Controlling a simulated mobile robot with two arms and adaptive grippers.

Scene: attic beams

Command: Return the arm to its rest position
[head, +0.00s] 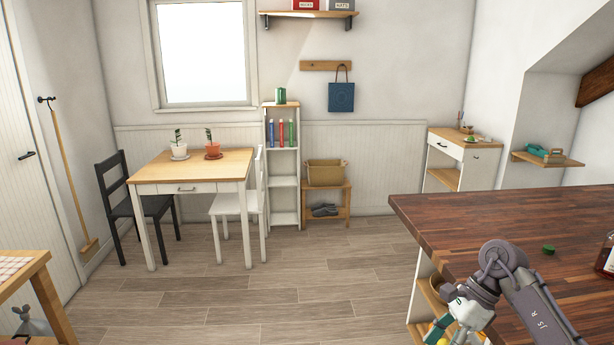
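My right arm comes in from the lower right, over the edge of the dark wooden counter (455,215). Its wrist bends down to the left, and the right gripper (462,314) points downward beside the counter's left side, near the open shelves below. The fingertips are too small and overlapped to read as open or shut. My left arm and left gripper are not seen in the head view.
A small green object (548,249) and a dark bottle (606,255) stand on the counter. A wooden table (215,165) with two potted plants and chairs is at the back left. Another table (28,268) is at the near left. The floor between is clear.

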